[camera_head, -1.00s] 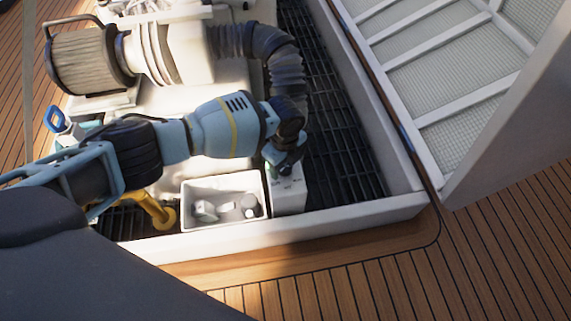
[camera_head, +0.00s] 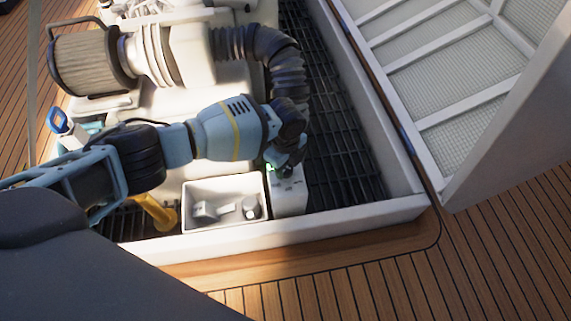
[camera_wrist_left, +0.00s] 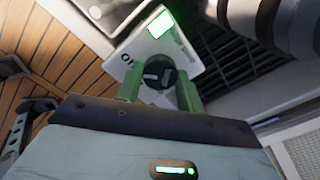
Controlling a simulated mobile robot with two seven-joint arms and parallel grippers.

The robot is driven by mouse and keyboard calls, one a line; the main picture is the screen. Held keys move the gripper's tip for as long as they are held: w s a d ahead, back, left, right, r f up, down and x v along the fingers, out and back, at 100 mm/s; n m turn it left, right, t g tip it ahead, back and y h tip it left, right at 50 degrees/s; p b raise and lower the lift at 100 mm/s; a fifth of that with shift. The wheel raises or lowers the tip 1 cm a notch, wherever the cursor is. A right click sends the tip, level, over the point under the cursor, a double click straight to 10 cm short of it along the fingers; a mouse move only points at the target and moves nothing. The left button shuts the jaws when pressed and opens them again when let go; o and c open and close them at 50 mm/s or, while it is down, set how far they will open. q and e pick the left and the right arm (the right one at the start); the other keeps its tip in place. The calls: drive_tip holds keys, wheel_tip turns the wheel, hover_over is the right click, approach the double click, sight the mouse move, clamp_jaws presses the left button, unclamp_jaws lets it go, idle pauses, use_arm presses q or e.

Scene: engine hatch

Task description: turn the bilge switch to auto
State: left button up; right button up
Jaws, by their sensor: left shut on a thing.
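The bilge switch is a white box (camera_head: 290,195) just right of the small white bin. In the left wrist view its panel (camera_wrist_left: 140,50) carries a dark round knob (camera_wrist_left: 158,76), a lit green lamp (camera_wrist_left: 160,24) and partly readable lettering. My left gripper (camera_head: 285,167) is over the top of the box. In the left wrist view its two green fingers (camera_wrist_left: 160,90) stand on either side of the knob, shut on it. The label at the knob's pointer is partly hidden, so I cannot read the setting. My right gripper is not in view.
A white bin (camera_head: 190,225) with several small parts stands left of the switch box. A ribbed dark hose (camera_head: 285,70) and a filter (camera_head: 85,60) lie behind my arm. The white hatch edge (camera_head: 330,222) runs along the front. Dark grating (camera_head: 335,130) is clear at the right.

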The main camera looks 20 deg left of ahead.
use_arm(q)
drive_tip(key=shift+s+d+r+n+p, duration=0.1)
drive_tip(key=shift+n+p, duration=0.4)
drive_tip(key=shift+n, duration=0.6)
drive_tip(key=n+p, duration=0.1)
drive_tip(key=n, duration=0.2)
drive_tip(key=n+p, duration=0.1)
drive_tip(key=n, duration=0.5)
drive_tip(key=shift+p, duration=0.35)
drive_tip(key=n, duration=0.4)
drive_tip(key=shift+p, duration=0.35)
drive_tip(key=n, duration=0.2)
drive_tip(key=shift+n, duration=1.1)
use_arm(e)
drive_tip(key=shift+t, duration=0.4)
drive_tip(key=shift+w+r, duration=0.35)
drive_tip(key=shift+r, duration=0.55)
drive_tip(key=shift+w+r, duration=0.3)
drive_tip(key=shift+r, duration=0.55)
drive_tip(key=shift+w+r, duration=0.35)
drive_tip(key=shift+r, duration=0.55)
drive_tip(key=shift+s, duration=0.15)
